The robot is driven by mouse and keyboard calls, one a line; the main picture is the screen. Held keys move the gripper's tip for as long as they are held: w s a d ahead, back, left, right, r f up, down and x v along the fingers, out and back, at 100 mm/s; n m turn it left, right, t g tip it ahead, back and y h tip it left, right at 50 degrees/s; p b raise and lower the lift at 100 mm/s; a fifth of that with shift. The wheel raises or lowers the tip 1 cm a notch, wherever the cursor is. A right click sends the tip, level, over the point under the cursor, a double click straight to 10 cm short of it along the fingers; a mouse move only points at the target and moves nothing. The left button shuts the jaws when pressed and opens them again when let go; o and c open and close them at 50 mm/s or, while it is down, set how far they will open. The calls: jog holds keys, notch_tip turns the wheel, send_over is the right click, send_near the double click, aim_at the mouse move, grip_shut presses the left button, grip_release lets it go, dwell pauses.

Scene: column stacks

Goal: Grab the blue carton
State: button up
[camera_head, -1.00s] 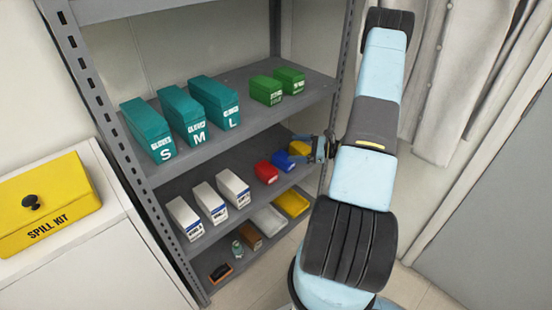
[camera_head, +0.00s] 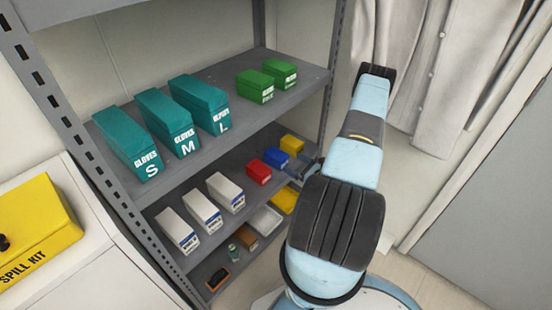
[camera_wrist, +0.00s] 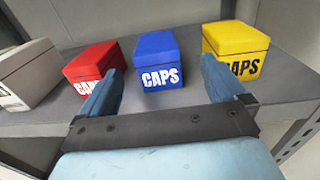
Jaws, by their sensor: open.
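The blue carton (camera_wrist: 158,60), marked CAPS, stands upright on the middle shelf between a red carton (camera_wrist: 95,68) and a yellow carton (camera_wrist: 235,50). In the head view the blue carton (camera_head: 275,157) shows just left of my gripper (camera_head: 308,169). In the wrist view my gripper (camera_wrist: 160,90) is open and empty, its two fingers apart and pointing at the shelf. The blue carton is ahead of the gap between the fingers, with its front face clear.
White cartons (camera_head: 202,210) stand left of the red carton on the same shelf. Teal glove boxes (camera_head: 165,120) and green boxes (camera_head: 254,86) are on the shelf above. A shelf post (camera_head: 336,75) rises at the right.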

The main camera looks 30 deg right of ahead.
aim_at(276, 153)
jog(key=x, duration=1)
jog(key=shift+w+a+r, duration=0.2)
jog(key=shift+a, duration=0.15)
jog(key=c, duration=1.1)
